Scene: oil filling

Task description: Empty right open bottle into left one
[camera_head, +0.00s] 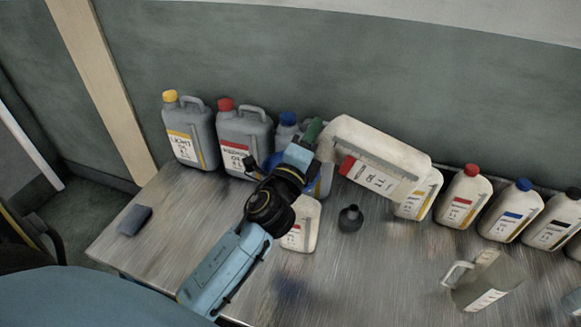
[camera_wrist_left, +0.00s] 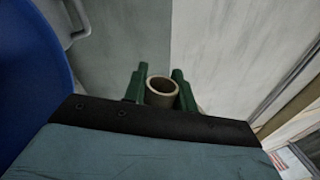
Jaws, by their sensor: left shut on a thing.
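My left gripper (camera_head: 313,135) comes in from the lower left, its green fingers shut at the neck of a large cream-white bottle (camera_head: 385,145). That bottle is held tilted, nearly on its side, its body reaching right above the table. In the left wrist view, a round open mouth (camera_wrist_left: 162,92) sits between the green fingers (camera_wrist_left: 160,88). I see no liquid flowing. My right gripper is not in view.
Grey canisters (camera_head: 190,135) stand at the back left; several white bottles with coloured caps (camera_head: 463,196) stand at the right. A small dark funnel-like item (camera_head: 350,218), a clear jug (camera_head: 487,280) and a dark block (camera_head: 134,220) are on the metal table (camera_head: 185,235). The left front is mostly clear.

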